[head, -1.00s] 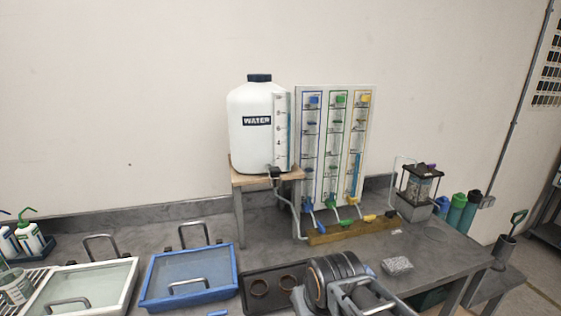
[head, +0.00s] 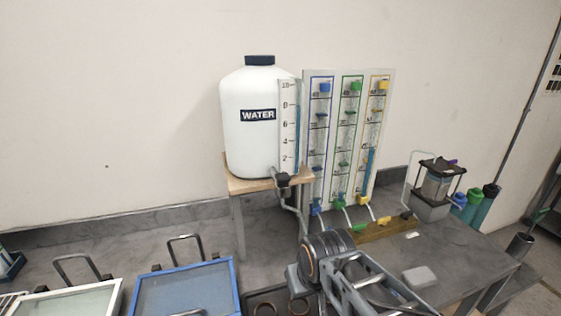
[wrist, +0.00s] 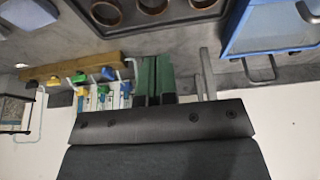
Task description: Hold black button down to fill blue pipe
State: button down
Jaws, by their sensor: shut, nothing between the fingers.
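The blue pipe (head: 318,135) is the left one of three upright clear tubes on a board behind the bench. A blue lever (head: 316,207) sits at its foot. A small black part (head: 407,215), perhaps the black button, is at the right end of the wooden block (head: 385,230) below the board. I cannot see clear water in the blue pipe; the yellow-marked tube (head: 370,165) holds blue water. My gripper (wrist: 155,60) has green fingers, shut and empty, in the wrist view. In the head view its fingertips are hidden by my arm, in front of the board.
A white water tank (head: 260,125) with a black tap (head: 283,180) stands on a wooden stand (head: 240,185). A blue-rimmed tray (head: 187,270) is at front left. A lantern-like device (head: 435,185) and bottles (head: 485,205) are at right.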

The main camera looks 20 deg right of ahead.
aim_at(283, 176)
jog(key=w+r+g+p, duration=0.1)
jog(key=w+r+p, duration=0.2)
jog(key=r, duration=0.8)
jog(key=w+r+g+p, duration=0.1)
jog(key=w+r+p, duration=0.2)
jog(key=w+r, duration=0.5)
jog(key=w+r+g+p, duration=0.2)
jog(key=w+r, duration=0.4)
jog(key=r, duration=0.9)
jog(key=shift+p, duration=0.75)
jog(key=shift+s, duration=0.1)
notch_tip(283, 176, down, 14)
jog(key=b, duration=0.2)
jog(key=shift+b, duration=0.3)
